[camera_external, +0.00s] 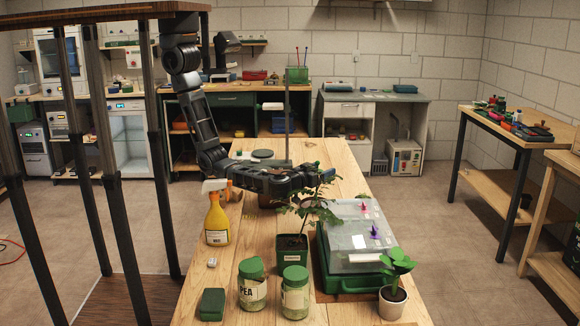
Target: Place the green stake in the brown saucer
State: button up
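My gripper (322,179) is at the end of my arm, low over the middle of the wooden table, just behind the leafy potted plant. Its fingers are small and partly hidden by leaves, so I cannot tell whether they are open or shut. A small blue-green bit shows at the fingertips; I cannot tell what it is. I cannot make out the green stake for certain. A brownish patch shows behind the plant's leaves, below my gripper; I cannot tell whether it is the brown saucer. A dark round disc (262,154) lies farther back on the table.
The plant in a green pot (292,254) stands before my gripper. A clear-lidded green case (355,240) is to its right, a yellow spray bottle (216,222) to its left.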

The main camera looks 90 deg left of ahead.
jog(key=shift+r, duration=0.1)
jog(key=shift+s+d+r, duration=0.1)
jog(key=shift+s+d, duration=0.1)
jog(key=shift+d, duration=0.05)
jog(key=p+v, duration=0.2)
jog(key=v, duration=0.9)
jog(key=shift+s+p, duration=0.15)
jog(key=shift+p, duration=0.25)
